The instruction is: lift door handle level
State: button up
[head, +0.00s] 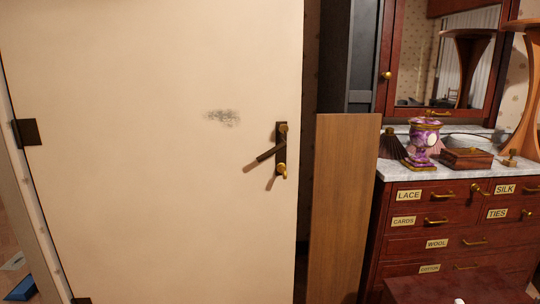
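The cream door (150,180) fills the left half of the head view. Near its right edge is a dark upright plate (281,128) with a brass boss at its top. The dark door handle (268,153) is a lever that runs from the plate to the left and slants downward, so it is not level. A small brass knob or latch (281,170) sits just below it at the plate's lower end. My gripper is not in view, and nothing touches the handle.
A tall wooden board (343,210) stands right of the door. Beyond it is a red-brown labelled drawer chest (408,247) with a marble top bearing a purple urn (424,140) and a wooden box (466,158). A blue object (20,289) lies on the floor at lower left.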

aim_at(282, 144)
jog(key=i+z, duration=0.4)
jog(key=i, duration=0.75)
